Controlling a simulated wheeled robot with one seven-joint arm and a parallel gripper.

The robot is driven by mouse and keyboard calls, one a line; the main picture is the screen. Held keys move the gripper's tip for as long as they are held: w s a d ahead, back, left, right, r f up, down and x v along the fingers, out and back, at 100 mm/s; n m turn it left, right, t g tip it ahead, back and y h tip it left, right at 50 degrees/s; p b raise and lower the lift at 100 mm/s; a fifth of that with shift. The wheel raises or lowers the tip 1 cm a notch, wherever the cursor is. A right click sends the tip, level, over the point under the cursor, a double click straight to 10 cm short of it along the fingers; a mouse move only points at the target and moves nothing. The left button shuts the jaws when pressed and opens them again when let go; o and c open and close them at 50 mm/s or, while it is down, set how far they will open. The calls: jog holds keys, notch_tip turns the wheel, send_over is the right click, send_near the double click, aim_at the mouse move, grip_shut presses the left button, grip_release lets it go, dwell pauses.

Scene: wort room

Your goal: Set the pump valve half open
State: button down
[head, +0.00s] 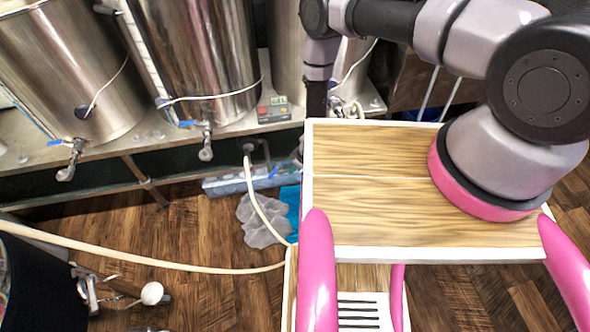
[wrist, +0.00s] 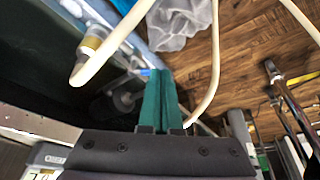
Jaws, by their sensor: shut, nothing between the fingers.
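My gripper (wrist: 158,100) shows in the wrist view with its two green fingers together and nothing between them. Just beyond the fingertips is a pump-like grey round body (wrist: 124,98), partly hidden by the fingers. In the head view, a blue handle (head: 274,172) shows low under the steel bench, near a pale hose. My gripper is hidden in the head view behind my arm and the wooden top.
Steel kettles (head: 195,55) with blue-handled taps stand on the bench (head: 120,145). A pale hose (head: 262,212) loops down to the floor and also crosses the wrist view (wrist: 214,70). A crumpled clear bag (head: 258,220) lies on the wooden floor. A dark vessel (head: 35,285) stands lower left.

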aim_at(273, 173)
jog(key=w+a+f, duration=0.3)
jog(key=a+f, duration=0.3)
jog(key=f, duration=0.3)
jog(key=shift+w+a, duration=0.3)
jog(key=shift+a, duration=0.05)
jog(key=shift+f, duration=0.1)
jog(key=shift+w+a+m, duration=0.2)
jog(key=shift+a+m, duration=0.2)
jog(key=shift+a, duration=0.1)
jog(key=shift+d, duration=0.1)
